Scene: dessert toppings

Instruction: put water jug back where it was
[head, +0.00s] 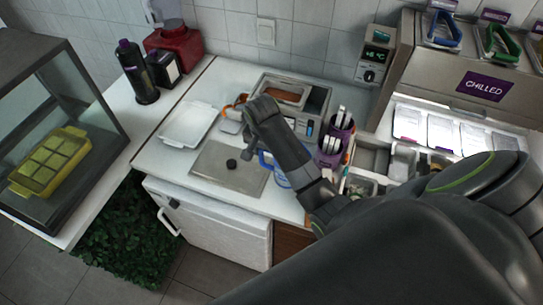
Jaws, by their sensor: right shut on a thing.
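The water jug (282,180) is clear with a blue handle, at the front right of the white counter, beside the grey mat. My forearm hides part of it. My right gripper (250,142) reaches in from the right and points down near the blue handle. It is shut on the jug, though the exact contact is hard to see. I cannot tell whether the jug's base touches the counter. My left gripper is not in view.
Purple cups (332,150) and topping bins (373,158) stand to the right. A glass case (85,110) stands at the left.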

